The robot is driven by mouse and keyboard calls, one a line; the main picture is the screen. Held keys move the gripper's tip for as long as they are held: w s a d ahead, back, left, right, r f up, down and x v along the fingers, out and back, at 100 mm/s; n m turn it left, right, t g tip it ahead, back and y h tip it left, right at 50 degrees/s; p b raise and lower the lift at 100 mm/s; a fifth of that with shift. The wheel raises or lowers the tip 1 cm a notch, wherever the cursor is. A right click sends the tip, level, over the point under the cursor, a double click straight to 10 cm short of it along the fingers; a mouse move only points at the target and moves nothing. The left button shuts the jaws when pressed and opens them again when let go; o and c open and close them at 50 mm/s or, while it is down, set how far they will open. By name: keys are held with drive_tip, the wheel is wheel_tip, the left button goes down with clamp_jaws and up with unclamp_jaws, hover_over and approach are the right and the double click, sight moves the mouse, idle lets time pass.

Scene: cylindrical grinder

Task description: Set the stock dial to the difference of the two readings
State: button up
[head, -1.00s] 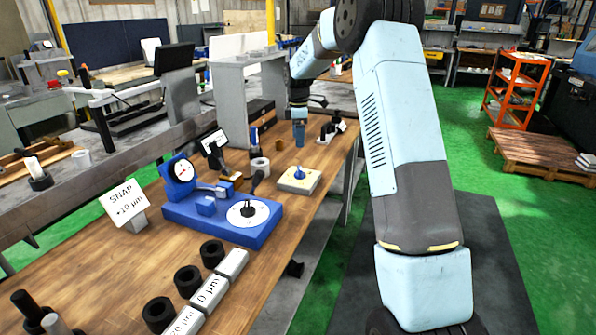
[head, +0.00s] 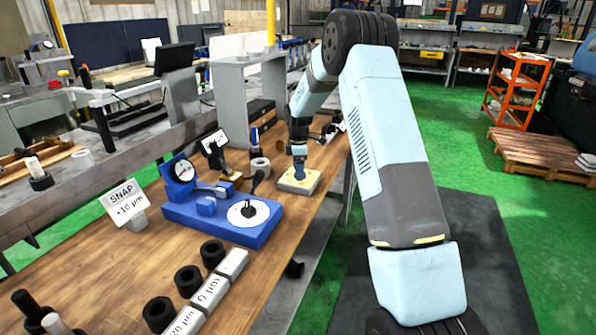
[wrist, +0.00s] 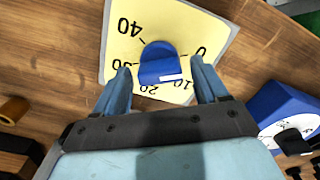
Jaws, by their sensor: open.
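The stock dial is a pale yellow plate (head: 309,186) on the wooden bench, with a blue knob (wrist: 158,62) at its middle. In the wrist view, 40, 0, 10 and 20 can be read around the knob, and another number is partly covered. A white mark on the knob faces the 10 and 20 side. My gripper (wrist: 161,85) is open, its blue fingers either side of the knob and not closed on it. The blue gauge base (head: 218,222) carries a round dial gauge (head: 183,171) and a white disc with a black pointer (head: 249,212). A card (head: 124,202) reads "SNAP -10 µm".
Black rings (head: 188,281) and white labelled blocks (head: 232,263) line the bench's front edge. A small tilted display (head: 213,148) and a white roll (head: 260,168) stand left of the dial plate.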

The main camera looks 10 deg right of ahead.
drive_tip(key=shift+f, duration=0.4)
drive_tip(key=shift+r, duration=0.1)
drive_tip(key=c, duration=1)
drive_tip(key=shift+w, duration=0.1)
